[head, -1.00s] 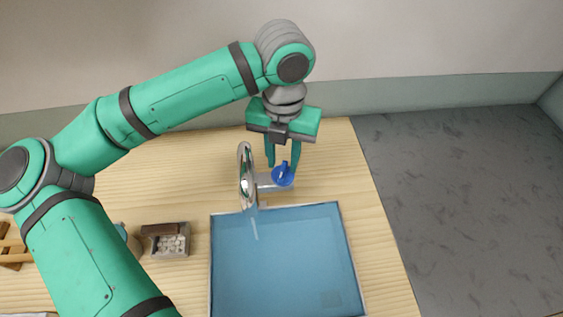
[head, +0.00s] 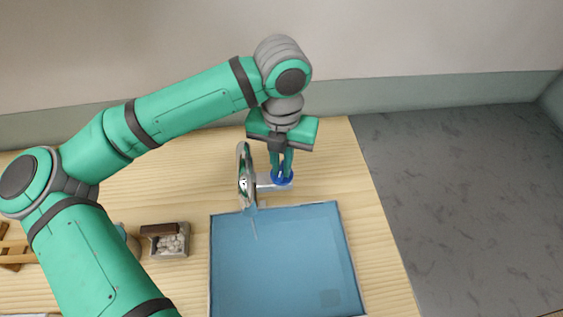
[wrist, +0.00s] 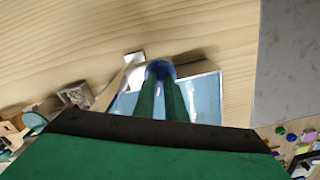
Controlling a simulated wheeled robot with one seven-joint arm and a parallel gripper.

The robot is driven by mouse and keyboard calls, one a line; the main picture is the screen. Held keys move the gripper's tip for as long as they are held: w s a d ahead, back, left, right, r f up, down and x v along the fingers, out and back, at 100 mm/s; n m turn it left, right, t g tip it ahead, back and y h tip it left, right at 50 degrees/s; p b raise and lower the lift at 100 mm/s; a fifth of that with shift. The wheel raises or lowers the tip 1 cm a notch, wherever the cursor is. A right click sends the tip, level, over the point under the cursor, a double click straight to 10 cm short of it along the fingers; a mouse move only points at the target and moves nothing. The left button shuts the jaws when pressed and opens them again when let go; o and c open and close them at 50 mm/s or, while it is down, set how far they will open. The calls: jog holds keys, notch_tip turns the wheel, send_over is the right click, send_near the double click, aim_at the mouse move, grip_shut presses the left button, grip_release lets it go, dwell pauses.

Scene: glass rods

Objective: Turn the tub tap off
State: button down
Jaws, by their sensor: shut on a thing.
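The tub tap (head: 245,178) is a curved chrome spout at the back edge of the blue tub (head: 280,255). A short pale arm joins it to a round blue knob (head: 286,182) on its right. My gripper (head: 281,175) points down with its two green fingers shut on the blue knob, partly hiding it. In the wrist view the fingers close on the blue knob (wrist: 160,68), with the tub (wrist: 206,95) behind them. A thin pale streak like water shows below the spout in the head view.
A small box of pale pebbles (head: 171,243) stands left of the tub. A wooden rack (head: 14,250) is at the far left, partly behind my arm. The wooden table (head: 370,225) is bare right of the tub, with grey floor beyond.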

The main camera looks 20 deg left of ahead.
jog(key=shift+w+m, duration=0.15)
jog(key=shift+m, duration=0.15)
jog(key=m, duration=0.3)
jog(key=shift+a, duration=0.1)
jog(key=m, duration=0.3)
jog(key=shift+m, duration=0.3)
jog(key=m, duration=0.6)
jog(key=shift+s, duration=0.2)
jog(key=shift+w, duration=0.1)
jog(key=c, duration=1.8)
grip_release()
